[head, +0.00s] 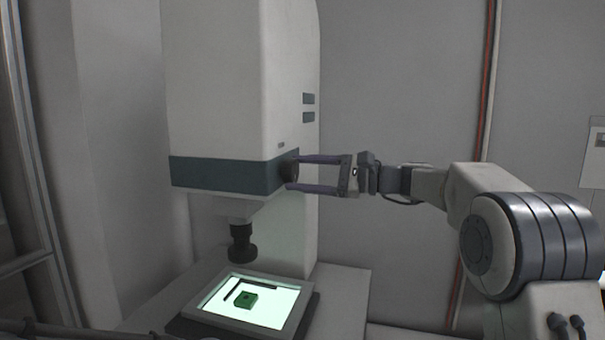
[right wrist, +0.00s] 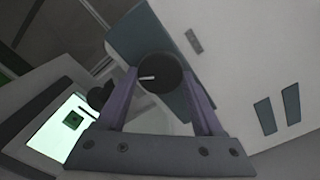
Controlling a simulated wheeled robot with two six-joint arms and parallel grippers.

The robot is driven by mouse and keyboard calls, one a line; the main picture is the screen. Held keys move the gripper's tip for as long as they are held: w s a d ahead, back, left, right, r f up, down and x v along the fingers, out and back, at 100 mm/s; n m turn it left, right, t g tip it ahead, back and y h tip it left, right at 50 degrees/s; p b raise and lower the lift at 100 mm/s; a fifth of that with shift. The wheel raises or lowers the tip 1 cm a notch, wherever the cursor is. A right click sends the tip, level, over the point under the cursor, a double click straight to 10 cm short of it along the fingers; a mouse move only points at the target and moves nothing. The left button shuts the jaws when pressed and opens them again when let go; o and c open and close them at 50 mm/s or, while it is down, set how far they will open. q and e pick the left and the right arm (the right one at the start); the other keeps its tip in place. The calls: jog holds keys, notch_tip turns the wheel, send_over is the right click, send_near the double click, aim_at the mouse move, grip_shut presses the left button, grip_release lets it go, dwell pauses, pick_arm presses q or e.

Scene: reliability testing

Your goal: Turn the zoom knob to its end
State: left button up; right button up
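The zoom knob (right wrist: 165,76) is a dark round knob with a white pointer line, which points left in the right wrist view. It sits on the dark teal band at the right side of the microscope-like machine (head: 215,85), and in the head view the knob (head: 290,171) is partly hidden by my fingers. My right gripper (head: 296,173) reaches in from the right with its purple fingers on opposite sides of the knob. In the right wrist view the gripper (right wrist: 159,80) shows no clear gap between fingers and knob, so it appears shut on it. My left gripper is not in view.
A wall stands behind the machine. The space around my right forearm looks clear.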

jog(key=o, duration=0.4)
jog(key=shift+d, duration=0.15)
jog(key=shift+s+d+f, duration=0.1)
jog(key=shift+d, duration=0.25)
jog(key=b+v, duration=0.3)
jog(key=v, duration=0.6)
jog(key=shift+s+d, duration=0.1)
jog(key=shift+d, duration=0.15)
